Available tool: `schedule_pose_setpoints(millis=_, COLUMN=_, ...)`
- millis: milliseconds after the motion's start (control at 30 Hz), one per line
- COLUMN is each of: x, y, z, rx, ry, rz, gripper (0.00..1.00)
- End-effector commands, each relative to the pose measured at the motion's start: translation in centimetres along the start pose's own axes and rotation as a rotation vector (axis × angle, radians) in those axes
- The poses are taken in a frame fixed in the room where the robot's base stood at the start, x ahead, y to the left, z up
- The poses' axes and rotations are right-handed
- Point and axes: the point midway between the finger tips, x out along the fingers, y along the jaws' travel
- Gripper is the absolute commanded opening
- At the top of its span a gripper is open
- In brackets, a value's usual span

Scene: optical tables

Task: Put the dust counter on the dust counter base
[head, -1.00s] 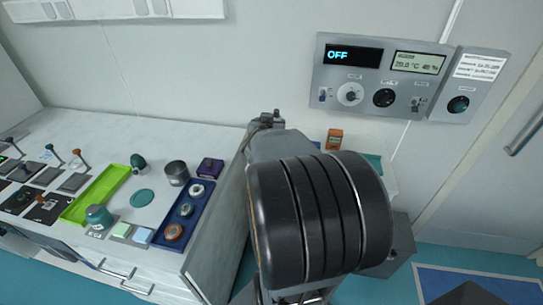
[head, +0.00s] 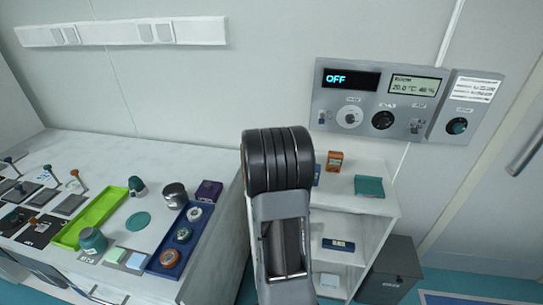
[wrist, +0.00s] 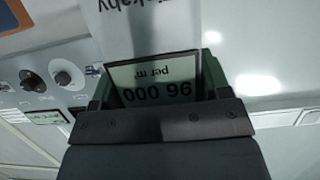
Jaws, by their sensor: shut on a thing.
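The dust counter (wrist: 152,88) shows in the wrist view as a green-edged device with a display reading upside down "96 000 per m³". My gripper (wrist: 160,122) is shut on it, its dark bar across the lower edge of the display. In the head view my arm hides the gripper and the dust counter. A flat teal block (head: 369,186) lies on top of the white shelf unit, right of my arm. It may be the dust counter base, but I cannot tell for sure.
An orange device (head: 334,161) stands beside the teal block. A control panel (head: 385,100) reading OFF is on the wall above. The bench at left holds a green tray (head: 90,219), a blue tray (head: 163,268) and several small items. A grey bin (head: 385,270) stands right of the shelf unit (head: 350,220).

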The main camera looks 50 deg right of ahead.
Motion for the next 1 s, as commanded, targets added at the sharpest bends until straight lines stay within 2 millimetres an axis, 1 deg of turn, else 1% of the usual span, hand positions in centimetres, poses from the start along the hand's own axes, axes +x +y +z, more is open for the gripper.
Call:
schedule_pose_setpoints(millis=167, x=0.5, y=-0.1, z=0.2, rx=0.000, ry=0.004, rz=0.000, gripper=0.24)
schedule_pose_setpoints(millis=267, x=1.1, y=-0.3, z=0.7, rx=-0.001, ry=0.001, rz=0.000, gripper=0.24)
schedule_pose_setpoints(millis=400, x=1.6, y=-0.2, z=2.5, rx=-0.001, ry=0.000, rz=0.001, gripper=0.24)
schedule_pose_setpoints(millis=500, x=1.9, y=-0.2, z=3.4, rx=0.000, ry=0.002, rz=0.001, gripper=0.24)
schedule_pose_setpoints(millis=767, x=1.9, y=-0.2, z=3.4, rx=0.001, ry=0.004, rz=0.000, gripper=0.24)
schedule_pose_setpoints(millis=933, x=2.0, y=-0.2, z=3.9, rx=0.001, ry=0.004, rz=0.000, gripper=0.24)
schedule_pose_setpoints(millis=967, x=2.0, y=-0.2, z=4.0, rx=0.000, ry=0.000, rz=0.000, gripper=0.72)
schedule_pose_setpoints(millis=1000, x=2.0, y=-0.2, z=3.9, rx=0.000, ry=0.000, rz=0.000, gripper=0.76)
